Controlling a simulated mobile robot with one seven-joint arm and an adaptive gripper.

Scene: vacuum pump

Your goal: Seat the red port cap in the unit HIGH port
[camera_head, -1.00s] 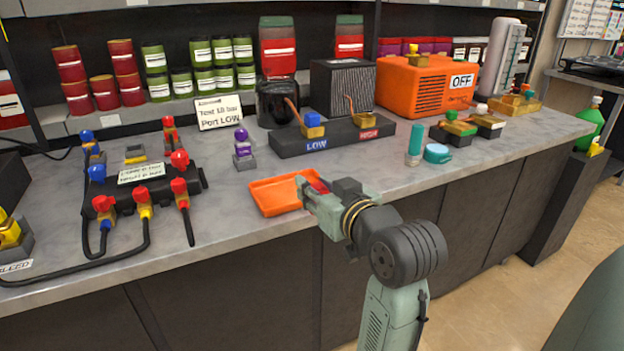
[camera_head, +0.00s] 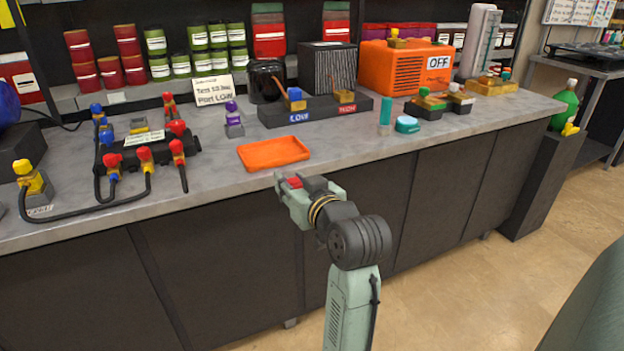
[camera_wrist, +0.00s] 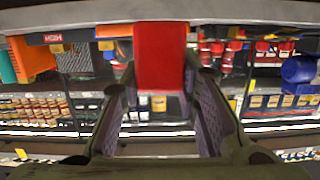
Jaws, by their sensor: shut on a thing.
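My gripper (camera_head: 291,186) is shut on the red port cap (camera_head: 293,183), in front of the bench's front edge and clear of the orange tray (camera_head: 273,153). In the wrist view the cap (camera_wrist: 160,55) stands out beyond the two fingers. The unit is a long dark block (camera_head: 318,114) farther back on the bench. Its HIGH port (camera_head: 344,98) shows a brass fitting above a red label, with no red cap visible on it. The LOW port beside it carries a blue cap (camera_head: 295,94). In the wrist view the HIGH label (camera_wrist: 53,38) appears upside down.
The orange tray looks empty. A teal cylinder (camera_head: 385,115) and a teal disc (camera_head: 407,125) stand right of the unit. A purple-capped fitting (camera_head: 233,118) stands left of it. A manifold with hoses (camera_head: 150,150) fills the left bench. An orange machine (camera_head: 407,72) stands behind.

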